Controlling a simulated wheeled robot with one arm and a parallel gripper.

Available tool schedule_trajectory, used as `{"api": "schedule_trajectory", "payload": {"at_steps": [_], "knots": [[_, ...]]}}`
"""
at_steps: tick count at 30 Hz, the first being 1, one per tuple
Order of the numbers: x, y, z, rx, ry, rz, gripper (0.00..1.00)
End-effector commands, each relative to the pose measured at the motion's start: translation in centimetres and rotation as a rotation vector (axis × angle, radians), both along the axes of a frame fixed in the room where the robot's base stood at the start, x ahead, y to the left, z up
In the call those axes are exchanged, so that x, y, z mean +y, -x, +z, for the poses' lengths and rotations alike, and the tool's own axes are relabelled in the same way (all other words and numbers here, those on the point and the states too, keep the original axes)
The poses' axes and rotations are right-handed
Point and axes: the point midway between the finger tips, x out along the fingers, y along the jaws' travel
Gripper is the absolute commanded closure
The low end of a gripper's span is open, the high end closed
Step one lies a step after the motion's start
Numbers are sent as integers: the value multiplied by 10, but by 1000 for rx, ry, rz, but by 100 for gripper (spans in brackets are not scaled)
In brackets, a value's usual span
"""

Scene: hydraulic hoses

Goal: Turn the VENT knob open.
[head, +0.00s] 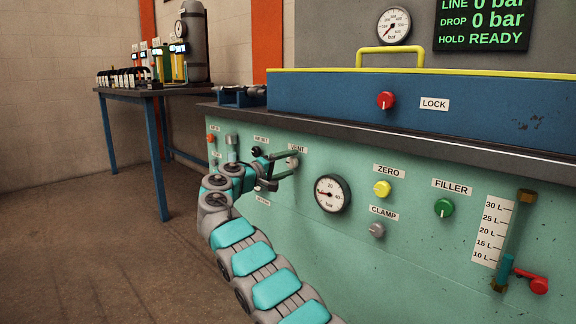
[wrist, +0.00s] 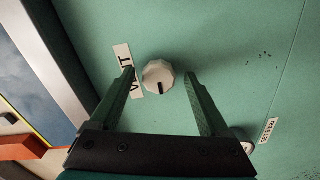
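The VENT knob is a small pale faceted knob with a dark mark. In the wrist view the VENT knob (wrist: 158,76) sits on the green panel just beyond and between my fingertips. Its VENT label (wrist: 128,72) is partly covered by the left finger. My gripper (wrist: 158,78) is open, with a finger on either side of the knob and a gap on both sides. In the head view my gripper (head: 286,164) reaches the panel at the VENT label (head: 298,149), and the knob (head: 292,163) shows between the fingers. I cannot tell whether the fingertips touch the panel.
A pressure gauge (head: 332,193), yellow ZERO knob (head: 382,188), grey CLAMP knob (head: 377,230) and green FILLER knob (head: 444,208) lie right of the gripper. A black knob (head: 257,151) is close on its left. The dark ledge (head: 400,140) juts out above the panel.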

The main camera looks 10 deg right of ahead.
Motion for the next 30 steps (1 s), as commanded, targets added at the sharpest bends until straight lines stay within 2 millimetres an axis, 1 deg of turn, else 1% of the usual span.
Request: {"api": "schedule_trajectory", "payload": {"at_steps": [8, 13, 17, 24, 27, 30], "knots": [[1, 0, 1, -1, 1, 1, 19], [8, 6, 1, -1, 1, 2, 19], [22, 16, 2, -2, 3, 2, 19], [54, 39, 2, -2, 2, 2, 19], [62, 44, 1, 0, 1, 3, 19], [64, 46, 0, 0, 0, 2, 19]]}}
